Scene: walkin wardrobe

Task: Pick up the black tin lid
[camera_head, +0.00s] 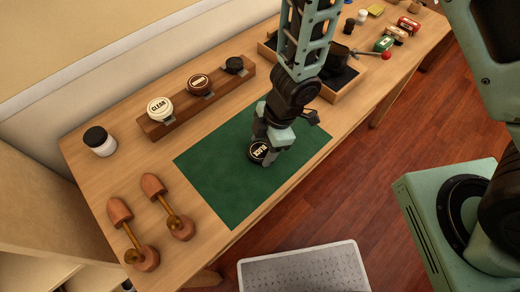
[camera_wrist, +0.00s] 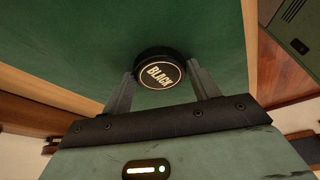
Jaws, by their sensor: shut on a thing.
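The black tin lid (camera_head: 257,152) is a round black disc with a cream-ringed label reading BLACK. It is at the green mat (camera_head: 205,170) on the wooden table. In the wrist view the lid (camera_wrist: 160,72) sits between the two fingers of my gripper (camera_wrist: 160,85), with a finger against each side. My gripper (camera_head: 268,150) is shut on it, pointing down over the mat in the head view. I cannot tell whether the lid touches the mat or is slightly raised. Part of the lid is hidden by a finger.
A wooden rack (camera_head: 212,100) with several round tins stands behind the mat. A jar with a black cap (camera_head: 100,141) and two wooden shoe trees (camera_head: 168,207) are at the left. A wooden tray (camera_head: 350,82) is behind my arm. The mat's left part is clear.

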